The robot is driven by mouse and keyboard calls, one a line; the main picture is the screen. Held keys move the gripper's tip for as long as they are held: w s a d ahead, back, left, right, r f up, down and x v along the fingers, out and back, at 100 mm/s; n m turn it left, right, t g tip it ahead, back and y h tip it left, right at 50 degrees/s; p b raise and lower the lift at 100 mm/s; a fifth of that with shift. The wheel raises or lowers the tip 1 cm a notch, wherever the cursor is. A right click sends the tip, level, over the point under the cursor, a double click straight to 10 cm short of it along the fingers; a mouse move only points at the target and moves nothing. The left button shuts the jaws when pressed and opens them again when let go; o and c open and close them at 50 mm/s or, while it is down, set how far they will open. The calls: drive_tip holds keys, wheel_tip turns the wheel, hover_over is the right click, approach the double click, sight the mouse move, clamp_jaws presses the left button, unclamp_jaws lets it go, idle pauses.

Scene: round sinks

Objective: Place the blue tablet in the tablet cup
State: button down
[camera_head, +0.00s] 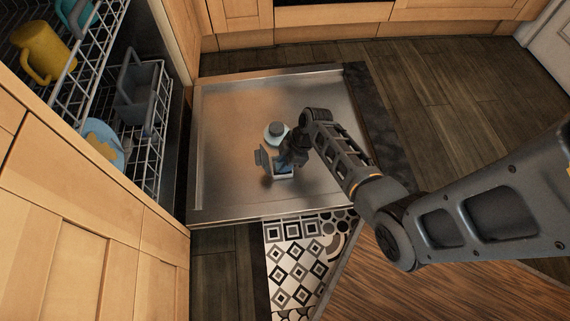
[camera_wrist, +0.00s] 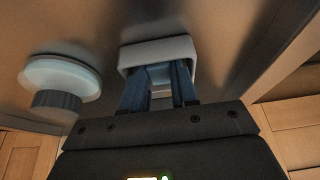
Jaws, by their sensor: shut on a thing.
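The tablet cup (camera_head: 284,176) is a small pale box on the inner face of the open dishwasher door, with a grey flap (camera_head: 260,158) standing up at its left. In the wrist view the cup's white rim (camera_wrist: 158,48) is just beyond my fingertips. My gripper (camera_head: 286,164) points down at the cup. In the wrist view my gripper (camera_wrist: 160,80) is shut on the blue tablet (camera_wrist: 160,74), a small light-blue piece between the dark-blue fingers. The fingertips and tablet are at the cup's opening. How deep the tablet sits is hidden.
The dishwasher door (camera_head: 235,115) lies flat. A round pale base with a grey cap (camera_head: 276,129) stands beside the cup. Racks (camera_head: 150,170) at the left hold a yellow mug (camera_head: 42,53), a grey basket (camera_head: 135,90) and plates. Wooden cabinets stand at the left and back.

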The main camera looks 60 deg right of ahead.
drive_tip(key=shift+r, duration=0.1)
drive_tip(key=shift+f, duration=0.2)
drive_tip(key=c, duration=1.1)
unclamp_jaws()
drive_tip(key=shift+c, duration=0.2)
drive_tip(key=shift+r, duration=0.15)
